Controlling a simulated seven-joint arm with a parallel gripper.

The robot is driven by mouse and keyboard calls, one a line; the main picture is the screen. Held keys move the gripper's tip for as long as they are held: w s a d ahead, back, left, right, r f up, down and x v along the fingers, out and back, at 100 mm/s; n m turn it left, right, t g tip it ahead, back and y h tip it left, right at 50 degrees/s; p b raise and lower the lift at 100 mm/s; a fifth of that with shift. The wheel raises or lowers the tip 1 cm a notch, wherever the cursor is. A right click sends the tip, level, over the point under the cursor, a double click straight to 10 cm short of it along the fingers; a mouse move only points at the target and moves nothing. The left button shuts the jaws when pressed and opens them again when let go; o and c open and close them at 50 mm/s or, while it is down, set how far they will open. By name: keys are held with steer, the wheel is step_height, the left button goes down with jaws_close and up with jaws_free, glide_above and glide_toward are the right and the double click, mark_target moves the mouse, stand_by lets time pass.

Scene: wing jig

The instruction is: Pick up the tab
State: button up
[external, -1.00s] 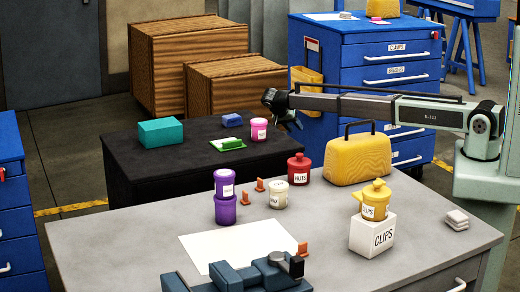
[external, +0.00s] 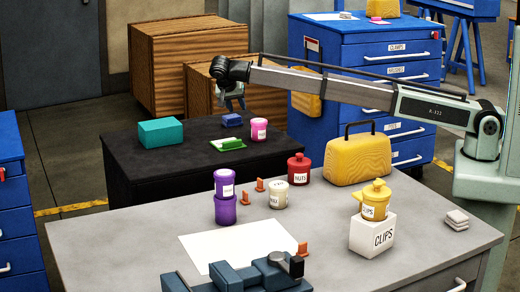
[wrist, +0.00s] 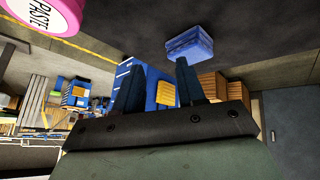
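My gripper (external: 231,100) hangs above the black table, over the small blue block (external: 232,120). In the wrist view my gripper (wrist: 157,64) has its two dark fingers spread apart with nothing held between them. The blue block (wrist: 188,47) shows there beyond the right fingertip, apart from it as far as I can see. I cannot tell for sure which thing is the tab. Small orange upright pieces stand on the grey table: one (external: 260,185) and another (external: 245,197) by the purple jars, and a third (external: 302,249) near the white sheet.
The black table (external: 125,165) also holds a teal box (external: 160,132), a green piece on a white base (external: 229,144) and a pink jar (external: 259,130), seen in the wrist view too (wrist: 45,14). Jars, a yellow case (external: 358,160) and a clips box (external: 372,235) stand on the grey table.

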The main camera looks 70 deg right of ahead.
steer(key=s+a+n+t+y, duration=0.15)
steer(key=s+a, duration=0.25)
steer(key=a, duration=0.4)
steer(key=s+a+n+y, duration=0.1)
steer(key=s+a+n, duration=0.1)
steer(key=s+a, duration=0.45)
steer(key=n+y, duration=0.4)
steer(key=n, duration=0.1)
glide_toward(260, 179)
steer(key=shift+m+t+h, duration=0.35)
steer(key=f, duration=1)
steer(key=shift+w+d, duration=0.15)
steer(key=shift+w, duration=0.05)
jaws_close()
